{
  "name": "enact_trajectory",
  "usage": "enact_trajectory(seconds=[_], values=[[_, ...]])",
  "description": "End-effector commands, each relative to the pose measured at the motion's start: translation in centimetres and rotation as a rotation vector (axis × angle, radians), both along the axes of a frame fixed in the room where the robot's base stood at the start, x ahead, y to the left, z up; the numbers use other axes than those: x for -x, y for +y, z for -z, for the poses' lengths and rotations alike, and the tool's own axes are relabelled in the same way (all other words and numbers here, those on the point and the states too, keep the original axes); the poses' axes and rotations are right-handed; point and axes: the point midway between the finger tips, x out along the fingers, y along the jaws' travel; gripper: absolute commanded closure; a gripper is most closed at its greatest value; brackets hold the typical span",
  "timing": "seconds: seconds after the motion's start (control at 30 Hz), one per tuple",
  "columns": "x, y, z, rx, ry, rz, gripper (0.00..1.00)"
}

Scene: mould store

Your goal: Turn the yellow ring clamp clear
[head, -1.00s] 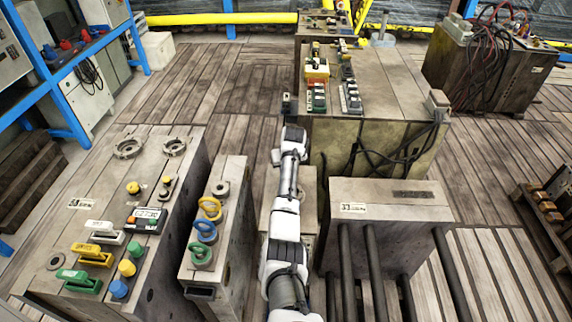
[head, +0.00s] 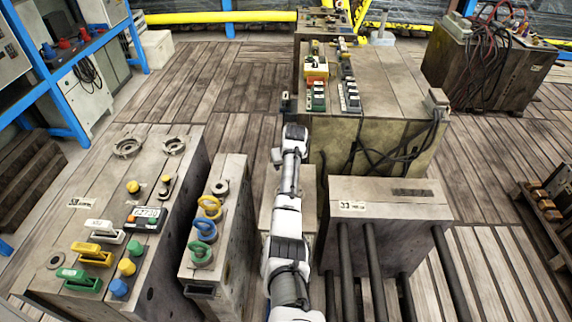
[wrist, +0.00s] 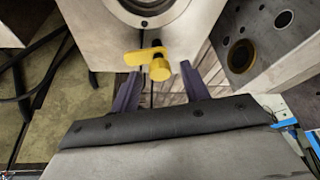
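In the wrist view a yellow clamp (wrist: 146,55), a flat arm with a round yellow knob (wrist: 160,71) at its near end, lies at the edge of a pale block (wrist: 100,32), beside a round metal ring (wrist: 147,14). A dark pin stands by the clamp arm. My gripper (wrist: 161,76) has its two purple fingers spread, one on each side of the knob in the picture. I see a gap to each finger and cannot tell the depth between them. In the head view my arm hides the gripper, and I cannot make out this clamp.
A grey block with round holes (wrist: 258,48) is close on the right in the wrist view. Dark cables (wrist: 30,68) run on the left. In the head view a narrow block (head: 232,240) with yellow, blue and green rings stands left of my arm.

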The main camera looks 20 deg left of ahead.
Motion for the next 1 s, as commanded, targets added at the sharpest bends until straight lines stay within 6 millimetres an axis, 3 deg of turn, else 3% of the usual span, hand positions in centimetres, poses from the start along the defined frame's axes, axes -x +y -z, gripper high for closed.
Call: enact_trajectory(seconds=[0.2, 0.37, 0.8, 1.0], values=[[0.1, -0.1, -0.3, 0.000, -0.001, 0.000, 0.54], [0.5, -0.5, -1.8, 0.001, -0.003, 0.001, 0.54], [3.4, -2.6, -10.3, 0.000, -0.004, 0.001, 0.54], [4.1, -3.1, -12.4, 0.000, -0.001, 0.000, 0.54]])
